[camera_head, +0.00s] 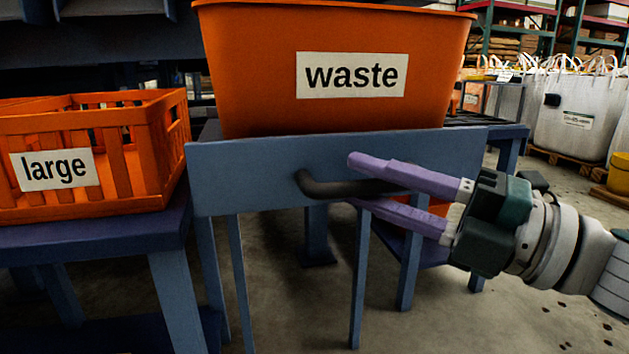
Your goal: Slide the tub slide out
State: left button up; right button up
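The tub slide shows as a blue-grey front panel (255,165) with a dark curved bar handle (325,188) on its face. The orange tub labelled "waste" (250,75) stands upright just above and behind the panel. My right gripper (351,182) reaches in from the right, its two purple fingers apart, one above and one below the handle bar. The handle's right end is hidden behind the upper finger. Whether the fingers touch the bar is hard to tell. My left gripper is not in view.
An orange slatted crate labelled "large" (130,160) sits on a blue table (120,232) at the left. Blue legs stand below the panel. White bulk bags (575,118) and a yellow drum (619,174) stand at the back right. Open floor shows below.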

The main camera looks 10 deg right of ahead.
jog(key=shift+o, duration=0.9)
jog(key=shift+f, duration=0.1)
jog(key=shift+d, duration=0.15)
jog(key=p+v, duration=0.2)
jog(key=v, duration=0.7)
jog(key=shift+s+d, duration=0.2)
jog(key=shift+s, duration=0.1)
